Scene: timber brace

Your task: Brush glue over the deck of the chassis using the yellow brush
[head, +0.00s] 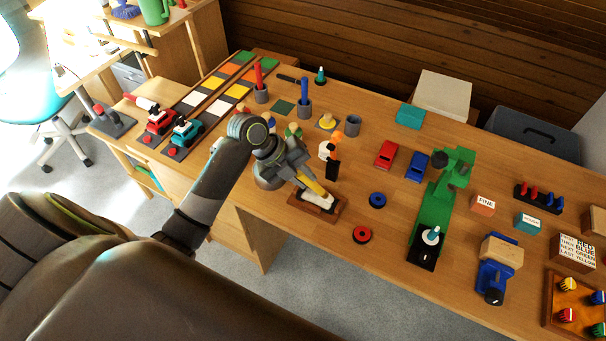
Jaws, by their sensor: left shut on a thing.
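My left gripper (297,167) is shut on the yellow brush (314,187). The brush slants down to the right, with its lower end over a low brown wooden piece (330,214) near the table's front edge. This piece looks like the chassis. A pale patch shows on top of it under the brush; I cannot tell whether that is glue, the deck or bristles. Whether the brush tip touches the deck is also unclear. The gripper and brush hide part of the piece. My right gripper is not in view.
A figure in white and orange (327,149) stands just behind the brush. Grey cups with a red item (260,95) and a blue item (305,109) stand farther back.

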